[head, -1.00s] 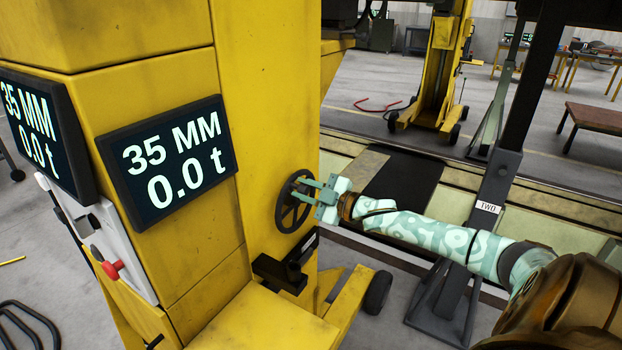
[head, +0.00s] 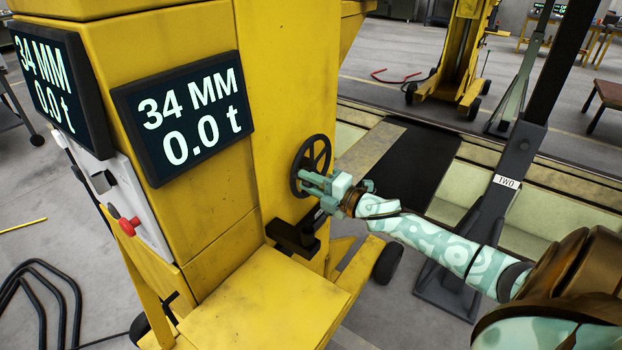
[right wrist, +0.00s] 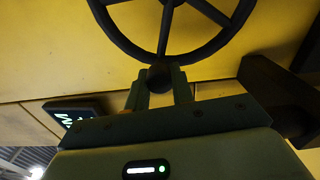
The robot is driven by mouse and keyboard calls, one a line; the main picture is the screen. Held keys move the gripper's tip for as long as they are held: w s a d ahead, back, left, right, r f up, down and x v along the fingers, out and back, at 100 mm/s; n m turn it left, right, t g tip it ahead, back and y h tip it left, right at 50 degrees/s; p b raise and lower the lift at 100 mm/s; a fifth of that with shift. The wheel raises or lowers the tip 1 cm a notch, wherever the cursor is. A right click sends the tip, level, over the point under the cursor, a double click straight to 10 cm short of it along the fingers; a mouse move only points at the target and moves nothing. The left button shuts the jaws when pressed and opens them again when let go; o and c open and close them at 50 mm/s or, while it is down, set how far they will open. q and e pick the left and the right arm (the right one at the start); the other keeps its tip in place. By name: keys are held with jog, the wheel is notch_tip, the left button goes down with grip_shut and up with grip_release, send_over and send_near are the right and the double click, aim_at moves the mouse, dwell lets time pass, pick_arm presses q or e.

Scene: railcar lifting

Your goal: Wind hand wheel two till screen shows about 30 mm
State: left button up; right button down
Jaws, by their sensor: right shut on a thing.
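The dark hand wheel (head: 311,158) stands on the side of the yellow lifting column (head: 285,100). My right gripper (head: 312,181) is shut on the wheel's handle knob at the lower part of the rim. The right wrist view shows the round knob (right wrist: 159,78) between the two fingers (right wrist: 160,92), with the wheel (right wrist: 165,25) above. The front screen (head: 187,118) reads 34 MM and 0.0 t. My left gripper is not in view.
A dark bracket (head: 293,236) juts out just below the wheel. A dark stand labelled TWO (head: 505,182) rises to the right, behind my right arm. A red knob (head: 128,226) sits on a white control box (head: 112,190). A yellow ledge (head: 270,295) lies in front.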

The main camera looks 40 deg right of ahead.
jog(key=shift+a+f+n+b, duration=0.1)
jog(key=shift+f+n+b, duration=0.2)
jog(key=shift+f+n, duration=0.3)
jog(key=c, duration=1.2)
grip_release()
jog(key=p+v, duration=0.1)
jog(key=v, duration=1.5)
jog(key=shift+s, duration=0.2)
